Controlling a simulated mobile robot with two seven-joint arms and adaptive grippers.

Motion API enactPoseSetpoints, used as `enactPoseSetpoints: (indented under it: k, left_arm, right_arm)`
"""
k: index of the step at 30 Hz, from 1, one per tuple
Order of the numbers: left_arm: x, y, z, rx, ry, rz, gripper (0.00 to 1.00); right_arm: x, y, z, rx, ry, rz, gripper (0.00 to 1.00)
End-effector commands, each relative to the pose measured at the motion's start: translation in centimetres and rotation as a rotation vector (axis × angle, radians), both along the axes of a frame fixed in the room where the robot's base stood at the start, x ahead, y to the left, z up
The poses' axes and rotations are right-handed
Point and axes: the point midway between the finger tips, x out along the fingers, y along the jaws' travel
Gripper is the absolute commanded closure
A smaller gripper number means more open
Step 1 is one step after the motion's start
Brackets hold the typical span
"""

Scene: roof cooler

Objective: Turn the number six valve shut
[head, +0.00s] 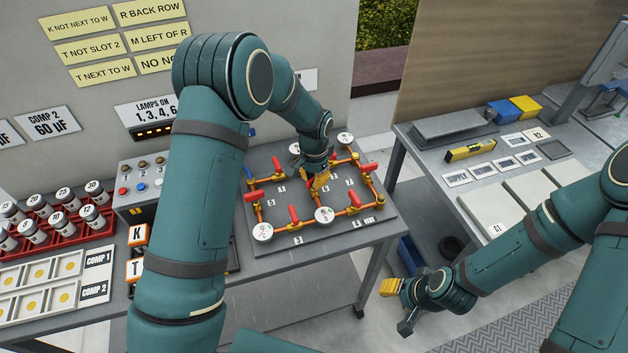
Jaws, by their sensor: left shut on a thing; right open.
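A grey valve board (345,232) lies on the table, with orange pipes, red valve handles and round white gauges. Red handles show at the back left (277,165), front middle (293,216), front right (354,198) and right edge (368,168). Small number tags lie beside the valves; most are too small to read surely, and I cannot pick out number six. My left gripper (319,184) points down into the middle of the board, shut on a valve handle that its fingers mostly hide. My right gripper (392,294) is open and empty, low beyond the table's right side.
A red rack (62,232) of capacitors, a white tray (55,285) and a switch box (143,185) stand left of the board. A second table (480,165) with cards and a yellow level is at the right. A blue bin (411,256) sits low between the tables.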

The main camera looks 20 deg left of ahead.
Motion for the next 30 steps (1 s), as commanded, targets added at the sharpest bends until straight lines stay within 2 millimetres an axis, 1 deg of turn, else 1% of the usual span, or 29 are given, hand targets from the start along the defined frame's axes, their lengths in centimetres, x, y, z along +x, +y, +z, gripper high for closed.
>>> enactPoseSetpoints:
  k: [1, 6, 15, 21, 30]
  left_arm:
    - [-0.18, 0.04, -0.3, 0.0, 0.006, -0.041, 1.0]
    - [-0.18, 0.01, -0.25, -0.001, 0.005, -0.174, 1.0]
    - [-0.21, 0.01, -0.24, -0.001, 0.008, -0.329, 1.0]
    - [-0.23, 0.04, -0.24, 0.001, 0.008, -0.375, 1.0]
    - [-0.23, 0.04, -0.22, 0.001, 0.008, -0.386, 1.0]
  right_arm:
    - [0.01, 0.01, -0.3, 0.0, 0.0, 0.0, 0.53]
    - [0.01, 0.02, -0.66, -0.001, 0.0, 0.0, 0.53]
    - [0.03, 0.05, -0.99, -0.002, 0.0, 0.0, 0.53]
    - [0.03, 0.05, -1.08, -0.002, 0.0, 0.0, 0.53]
    - [0.02, 0.07, -1.08, -0.002, 0.0, 0.001, 0.53]
